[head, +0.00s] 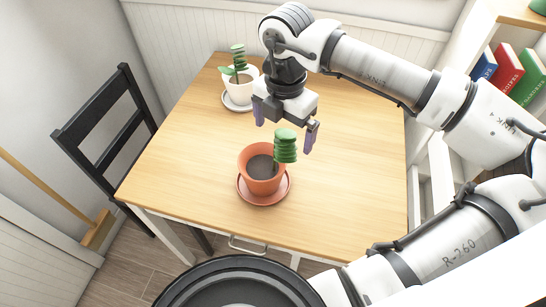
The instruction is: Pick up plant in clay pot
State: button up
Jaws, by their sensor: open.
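A plant in a clay pot (258,183) stands upright on a matching clay saucer (278,198) near the front of the wooden table. Its green leafy stem (286,147) rises from the right side of the dark soil. My gripper (286,131) is open and empty, pointing down above and just behind the pot. The plant top shows between its two purple fingers in the picture. I cannot tell whether a finger touches the leaves.
A second plant in a white pot (237,88) stands on a white saucer at the table's back left. A black chair (108,135) is at the left. The table (355,175) is clear to the right. Books (507,70) fill a shelf at the right.

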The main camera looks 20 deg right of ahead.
aim_at(269, 159)
jog(key=shift+d+f+p, duration=0.1)
jog(key=shift+f+p, duration=0.45)
jog(key=shift+f, duration=1.4)
jog(key=shift+r, duration=0.1)
jog(key=c, duration=1.9)
